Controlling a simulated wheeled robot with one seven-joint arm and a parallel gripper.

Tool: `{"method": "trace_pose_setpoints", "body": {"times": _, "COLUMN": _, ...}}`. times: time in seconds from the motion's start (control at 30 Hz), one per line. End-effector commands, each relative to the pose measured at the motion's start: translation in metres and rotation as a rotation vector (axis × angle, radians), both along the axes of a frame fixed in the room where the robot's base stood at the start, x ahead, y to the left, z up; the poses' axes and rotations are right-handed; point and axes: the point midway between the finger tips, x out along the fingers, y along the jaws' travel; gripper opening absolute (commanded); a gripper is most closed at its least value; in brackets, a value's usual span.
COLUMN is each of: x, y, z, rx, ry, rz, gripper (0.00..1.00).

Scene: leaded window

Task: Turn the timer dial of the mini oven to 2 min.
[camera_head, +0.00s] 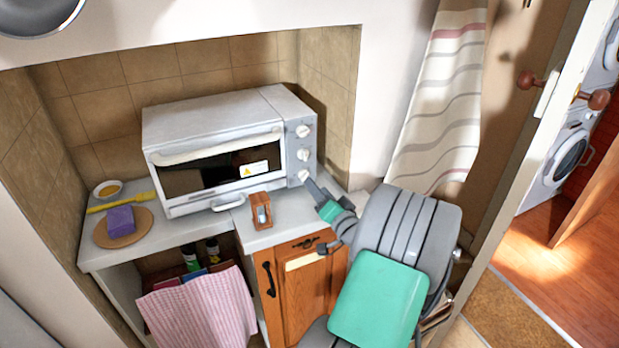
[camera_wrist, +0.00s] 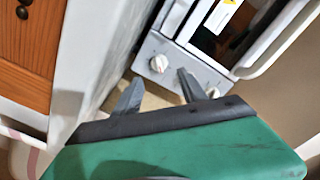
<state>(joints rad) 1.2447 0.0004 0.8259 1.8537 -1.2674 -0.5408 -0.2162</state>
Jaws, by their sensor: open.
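The white mini oven (camera_head: 215,140) stands on the counter in a tiled alcove, its door shut. Its right-hand panel carries three white dials: top (camera_head: 303,131), middle (camera_head: 303,154) and lowest (camera_head: 302,176). The markings are too small to read, so I cannot tell which is the timer dial or its setting. My gripper (camera_head: 309,184) is open and empty, close to the lowest dial. In the wrist view, one dial (camera_wrist: 158,63) shows just beyond the gap between the fingertips (camera_wrist: 158,82); a second dial (camera_wrist: 212,92) shows right of the right finger. No contact is visible.
A small wooden hourglass (camera_head: 261,210) stands on the counter in front of the oven. A purple sponge (camera_head: 120,219) on a round board, a yellow brush (camera_head: 120,203) and a small bowl (camera_head: 107,189) lie at the left. A wooden cupboard door (camera_head: 306,287) is below.

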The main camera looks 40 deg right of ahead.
Motion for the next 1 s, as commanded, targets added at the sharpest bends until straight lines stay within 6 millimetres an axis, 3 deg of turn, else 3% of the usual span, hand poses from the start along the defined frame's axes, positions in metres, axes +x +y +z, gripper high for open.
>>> {"method": "trace_pose_setpoints", "body": {"times": 0.1, "x": 0.025, "y": -0.005, "z": 0.003, "rx": 0.0, "ry": 0.001, "rz": 0.006, "gripper": 0.49}}
{"method": "trace_pose_setpoints", "body": {"times": 0.3, "x": 0.054, "y": -0.015, "z": 0.002, "rx": -0.003, "ry": 0.001, "rz": 0.003, "gripper": 0.49}}
{"method": "trace_pose_setpoints", "body": {"times": 0.6, "x": 0.059, "y": -0.017, "z": 0.0, "rx": -0.004, "ry": 0.001, "rz": 0.001, "gripper": 0.49}}
{"method": "trace_pose_setpoints", "body": {"times": 1.0, "x": 0.059, "y": -0.017, "z": 0.0, "rx": -0.004, "ry": 0.002, "rz": 0.001, "gripper": 0.17}}
